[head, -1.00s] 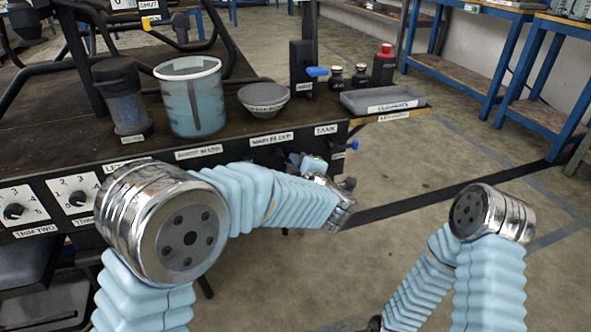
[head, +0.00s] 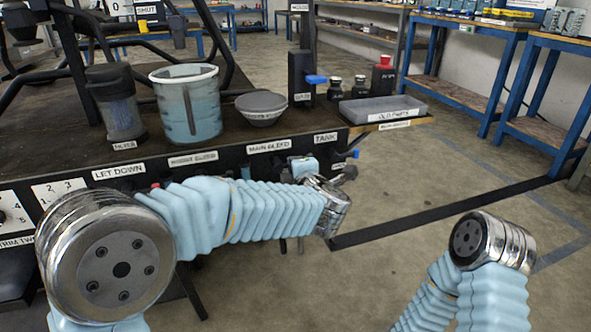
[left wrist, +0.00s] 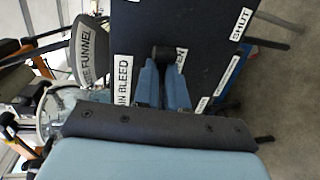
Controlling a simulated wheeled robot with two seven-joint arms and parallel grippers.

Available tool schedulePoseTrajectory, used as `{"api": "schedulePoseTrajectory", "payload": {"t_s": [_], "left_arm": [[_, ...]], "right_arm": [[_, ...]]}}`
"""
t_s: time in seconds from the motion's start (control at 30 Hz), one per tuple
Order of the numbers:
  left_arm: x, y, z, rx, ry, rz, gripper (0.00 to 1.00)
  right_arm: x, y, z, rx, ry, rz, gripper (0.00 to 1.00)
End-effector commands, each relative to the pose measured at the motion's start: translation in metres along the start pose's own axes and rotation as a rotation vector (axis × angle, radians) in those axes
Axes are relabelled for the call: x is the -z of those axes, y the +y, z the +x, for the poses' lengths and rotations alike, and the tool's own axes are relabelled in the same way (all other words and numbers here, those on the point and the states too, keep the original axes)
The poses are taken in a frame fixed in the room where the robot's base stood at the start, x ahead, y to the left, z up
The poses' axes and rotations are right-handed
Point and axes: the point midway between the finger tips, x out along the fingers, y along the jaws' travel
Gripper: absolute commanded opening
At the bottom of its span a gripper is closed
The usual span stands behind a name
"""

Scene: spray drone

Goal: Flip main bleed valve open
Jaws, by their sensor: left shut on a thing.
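The "MAIN BLEED" label (head: 268,146) is on the front edge of the dark bench, left of the "TANK" label. My left gripper (head: 303,165) is at the panel just below and right of that label, mostly hidden by its own wrist. In the left wrist view, the two blue fingers of my left gripper (left wrist: 163,85) are close together, shut on a dark valve handle (left wrist: 163,52). The "MAIN BLEED" label (left wrist: 124,80) is beside them, partly covered, and a "SHUT" label (left wrist: 241,24) is farther right. My right gripper is out of view; only its arm shows.
On the bench stand a translucent bucket (head: 187,104), a grey bowl (head: 262,108), a dark-capped filter (head: 117,105), small bottles and a grey tray (head: 382,110). Blue-framed workbenches (head: 465,60) stand at the back right. The floor right of the bench is clear.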

Motion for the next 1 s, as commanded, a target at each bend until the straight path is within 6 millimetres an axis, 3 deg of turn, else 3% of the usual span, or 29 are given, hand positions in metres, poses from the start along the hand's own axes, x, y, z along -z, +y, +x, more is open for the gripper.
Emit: {"api": "schedulePoseTrajectory", "payload": {"t_s": [0.2, 0.23, 0.4, 0.77, 1.0], "left_arm": [[-0.001, -0.001, 0.0, 0.002, -0.001, -0.002, 0.0], [-0.001, -0.001, 0.0, 0.002, -0.001, -0.001, 0.14], [-0.001, -0.001, 0.0, 0.001, -0.001, -0.001, 0.37], [-0.001, 0.001, -0.008, 0.0, -0.002, 0.0, 0.37], [-0.001, 0.002, -0.059, 0.0, -0.005, 0.001, 0.37]], "right_arm": [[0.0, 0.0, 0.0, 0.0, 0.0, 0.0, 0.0], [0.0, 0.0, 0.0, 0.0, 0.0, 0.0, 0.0], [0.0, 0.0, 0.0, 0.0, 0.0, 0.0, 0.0], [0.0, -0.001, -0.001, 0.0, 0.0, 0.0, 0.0], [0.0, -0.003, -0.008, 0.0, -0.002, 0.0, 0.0]]}}
